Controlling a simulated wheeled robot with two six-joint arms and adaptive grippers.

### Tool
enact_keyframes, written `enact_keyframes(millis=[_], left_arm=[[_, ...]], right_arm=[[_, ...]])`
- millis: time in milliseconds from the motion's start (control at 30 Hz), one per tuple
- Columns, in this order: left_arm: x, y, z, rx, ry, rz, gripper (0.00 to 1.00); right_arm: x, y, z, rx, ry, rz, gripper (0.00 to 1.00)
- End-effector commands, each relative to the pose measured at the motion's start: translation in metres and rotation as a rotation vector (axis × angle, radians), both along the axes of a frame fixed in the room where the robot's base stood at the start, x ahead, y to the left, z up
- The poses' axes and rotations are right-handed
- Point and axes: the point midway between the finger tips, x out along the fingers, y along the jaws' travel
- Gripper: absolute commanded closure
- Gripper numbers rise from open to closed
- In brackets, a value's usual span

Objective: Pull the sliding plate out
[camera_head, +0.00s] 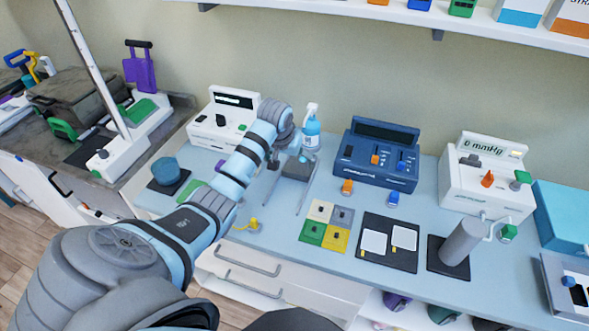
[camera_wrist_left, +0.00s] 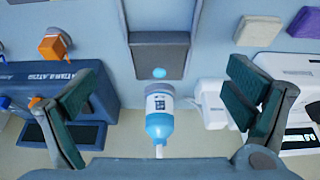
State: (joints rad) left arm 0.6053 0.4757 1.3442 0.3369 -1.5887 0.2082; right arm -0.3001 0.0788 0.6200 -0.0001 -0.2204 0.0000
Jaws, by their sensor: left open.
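A dark grey plate (camera_head: 296,166) lies between two thin pale rails on the blue counter, in front of the spray bottle. I take it to be the sliding plate. In the left wrist view the plate (camera_wrist_left: 160,50) is at the upper middle, with a small light-blue round spot on it near the bottle. My left gripper (camera_head: 293,145) is above the plate's far end; its fingers are hard to make out in the head view. In the left wrist view the gripper (camera_wrist_left: 162,72) is open, its dark green pads wide apart on either side of plate and bottle. My right gripper is out of view.
A blue-and-white spray bottle (camera_head: 311,132) stands close behind the plate. A white device (camera_head: 222,122) is to the left and a dark blue console (camera_head: 376,155) to the right. Coloured tiles (camera_head: 327,225) lie in front on the right. A wall shelf (camera_head: 440,22) hangs above.

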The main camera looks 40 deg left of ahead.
Motion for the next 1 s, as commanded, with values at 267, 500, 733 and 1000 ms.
enact_keyframes(millis=[267, 500, 733, 1000], left_arm=[[0.027, 0.008, -0.076, -0.001, 0.001, -0.001, 0.03], [0.035, 0.011, -0.09, 0.002, -0.002, -0.003, 0.03], [0.034, 0.011, -0.089, 0.003, -0.001, -0.002, 0.1], [0.034, 0.011, -0.089, 0.002, 0.0, -0.002, 0.53]], right_arm=[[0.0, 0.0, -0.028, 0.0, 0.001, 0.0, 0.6], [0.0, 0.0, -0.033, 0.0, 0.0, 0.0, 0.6], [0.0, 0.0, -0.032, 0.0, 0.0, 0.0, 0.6], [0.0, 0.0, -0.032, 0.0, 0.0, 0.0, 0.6]])
